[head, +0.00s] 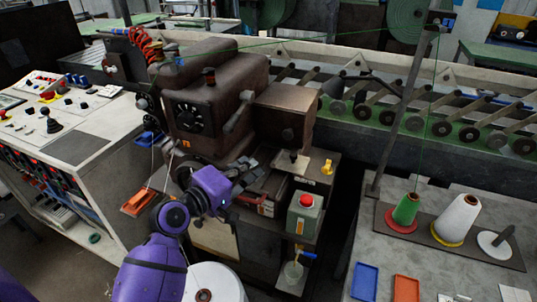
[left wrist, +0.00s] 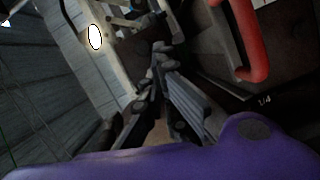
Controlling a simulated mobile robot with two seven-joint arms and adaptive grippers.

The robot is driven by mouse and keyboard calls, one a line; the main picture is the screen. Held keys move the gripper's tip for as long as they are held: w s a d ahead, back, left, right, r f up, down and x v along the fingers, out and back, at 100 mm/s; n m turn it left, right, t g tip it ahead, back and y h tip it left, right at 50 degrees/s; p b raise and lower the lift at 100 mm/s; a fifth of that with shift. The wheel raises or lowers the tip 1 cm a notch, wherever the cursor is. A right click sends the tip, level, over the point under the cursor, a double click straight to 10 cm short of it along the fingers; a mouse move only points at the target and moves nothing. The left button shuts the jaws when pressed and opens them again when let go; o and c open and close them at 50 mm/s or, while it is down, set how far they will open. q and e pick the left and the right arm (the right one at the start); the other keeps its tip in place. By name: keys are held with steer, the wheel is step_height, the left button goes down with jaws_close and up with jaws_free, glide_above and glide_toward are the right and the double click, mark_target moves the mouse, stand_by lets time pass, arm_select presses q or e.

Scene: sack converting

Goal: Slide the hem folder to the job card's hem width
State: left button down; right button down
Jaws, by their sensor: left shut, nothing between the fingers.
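My left gripper (head: 247,172) reaches in front of the brown sewing machine (head: 205,100), close to its bed. In the left wrist view its dark fingers (left wrist: 160,62) are closed together with nothing between them. A curved red handle (left wrist: 258,62) stands to the right of the fingertips, apart from them, over a dark plate with a small white mark like "1/4" (left wrist: 264,100). A red-edged part (head: 266,207) lies below the gripper in the head view. I cannot tell for sure which part is the hem folder. I cannot make out the job card or its text. My right gripper is out of view.
A control desk (head: 75,145) stands at the left. The grey table (head: 450,268) at the right holds thread cones (head: 457,220) and small blue and orange trays (head: 365,281).

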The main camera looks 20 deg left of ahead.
mark_target(277, 163)
arm_select(q)
steer(key=shift+d+n+h, duration=0.25)
steer(key=shift+n+h, duration=0.05)
steer(key=shift+n, duration=0.1)
steer(key=shift+w, duration=0.15)
steer(key=x, duration=0.9)
steer(key=shift+a+f+p, duration=0.1)
steer(key=shift+f+p, duration=0.05)
steer(key=shift+p, duration=0.2)
steer(key=shift+w+d, duration=0.2)
steer(key=shift+w, duration=0.1)
steer(key=shift+w+d, duration=0.1)
steer(key=shift+d, duration=0.6)
steer(key=shift+a+f, duration=0.1)
steer(key=shift+a, duration=0.1)
